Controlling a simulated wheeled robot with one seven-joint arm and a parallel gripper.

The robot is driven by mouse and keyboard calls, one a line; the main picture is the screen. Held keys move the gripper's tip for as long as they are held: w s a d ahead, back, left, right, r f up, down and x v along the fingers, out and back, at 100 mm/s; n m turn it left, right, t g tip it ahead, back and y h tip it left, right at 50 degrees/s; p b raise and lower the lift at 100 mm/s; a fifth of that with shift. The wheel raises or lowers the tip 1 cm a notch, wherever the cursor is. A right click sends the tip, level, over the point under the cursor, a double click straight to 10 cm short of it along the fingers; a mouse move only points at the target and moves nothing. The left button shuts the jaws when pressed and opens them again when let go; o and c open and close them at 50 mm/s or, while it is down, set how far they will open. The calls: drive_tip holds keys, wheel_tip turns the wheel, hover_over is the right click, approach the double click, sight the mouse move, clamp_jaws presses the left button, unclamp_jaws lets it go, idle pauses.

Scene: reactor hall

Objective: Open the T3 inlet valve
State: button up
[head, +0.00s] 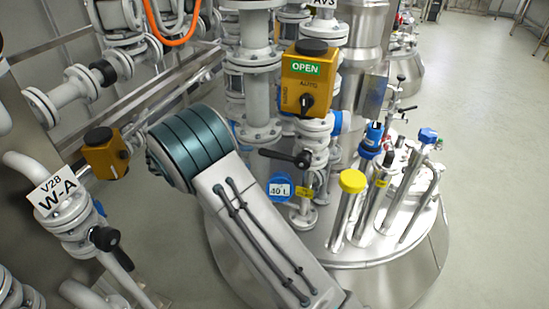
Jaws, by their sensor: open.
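No label reading T3 shows, so I cannot tell which valve is the T3 inlet valve. A yellow actuator box (307,80) with a green OPEN sign and a black knob at AUTO sits on the pipework above the steel tank (385,262). Below it a valve with a black lever handle (285,157) sits on the vertical pipe, the lever pointing left. A blue 40 L tag (281,188) is beside this pipe. My arm crosses the middle of the view, its teal-banded joint left of the pipe. My gripper is not in view.
A valve labelled V28 W-A (55,195) and a smaller yellow box (105,153) are on the left. A yellow-capped tube (348,205) and blue-capped fittings stand on the tank lid. An orange hose (172,30) hangs at the top. Open floor (490,150) lies right.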

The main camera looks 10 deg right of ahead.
sight(276, 153)
drive_tip(key=shift+t+h, duration=0.6)
drive_tip(key=shift+t, duration=0.1)
drive_tip(key=x, duration=0.4)
drive_tip(key=w+f+x, duration=0.1)
drive_tip(key=x, duration=0.2)
drive_tip(key=f+x, duration=0.1)
drive_tip(key=x, duration=0.3)
drive_tip(key=shift+w, duration=0.45)
clamp_jaws()
